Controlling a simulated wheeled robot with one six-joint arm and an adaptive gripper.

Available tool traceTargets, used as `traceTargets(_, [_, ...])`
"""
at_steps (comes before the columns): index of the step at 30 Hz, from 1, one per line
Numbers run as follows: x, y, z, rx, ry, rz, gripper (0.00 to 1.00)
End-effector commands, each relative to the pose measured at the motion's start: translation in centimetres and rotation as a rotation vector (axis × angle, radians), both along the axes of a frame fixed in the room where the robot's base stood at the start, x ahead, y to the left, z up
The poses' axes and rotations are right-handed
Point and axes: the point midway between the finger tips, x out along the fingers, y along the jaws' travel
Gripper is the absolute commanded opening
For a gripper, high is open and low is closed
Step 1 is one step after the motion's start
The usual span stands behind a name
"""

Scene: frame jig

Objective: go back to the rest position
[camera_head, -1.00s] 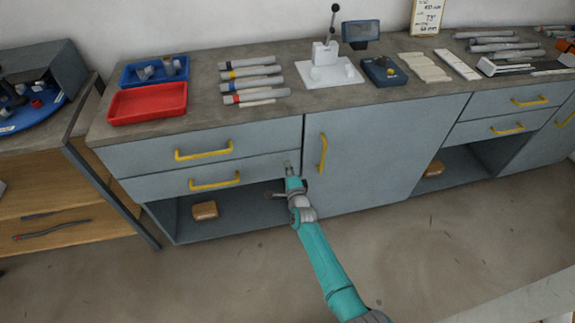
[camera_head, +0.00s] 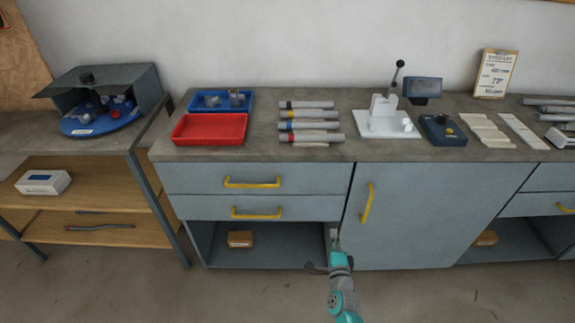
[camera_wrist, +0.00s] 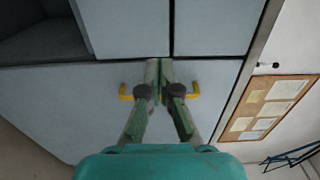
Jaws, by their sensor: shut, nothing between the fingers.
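My gripper (camera_head: 334,236) is low in front of the grey workbench cabinet, by the gap between the open lower shelf and the cabinet door (camera_head: 415,225). In the wrist view my gripper (camera_wrist: 160,75) has its two fingers together with nothing between them. A yellow handle (camera_wrist: 126,92) shows behind the fingers in that view, its middle hidden. I cannot tell whether the fingers touch it. In the head view the door's yellow handle (camera_head: 367,203) is up and right of my gripper, and the two drawers are closed.
The worktop carries a red tray (camera_head: 209,129), a blue tray (camera_head: 235,105), several tubes (camera_head: 310,125), a white lever press (camera_head: 388,122) and a dark blue device (camera_head: 440,130). A wooden-shelved stand (camera_head: 90,190) is at the left. A brown box (camera_head: 240,239) sits in the lower shelf.

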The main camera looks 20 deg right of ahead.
Motion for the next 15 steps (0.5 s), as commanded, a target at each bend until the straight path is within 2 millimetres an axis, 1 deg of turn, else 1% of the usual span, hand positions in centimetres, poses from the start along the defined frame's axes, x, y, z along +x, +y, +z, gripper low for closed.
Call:
traceTargets(5, [-0.4, 0.2, -0.2, -0.008, 0.006, 0.002, 0.00])
traceTargets(8, [-2.1, 1.0, -0.6, -0.046, 0.027, 0.013, 0.00])
traceTargets(11, [-5.3, 2.3, -1.3, -0.119, 0.063, 0.032, 0.00])
traceTargets(15, [-10.7, 4.4, -1.6, -0.255, 0.123, 0.067, 0.00])
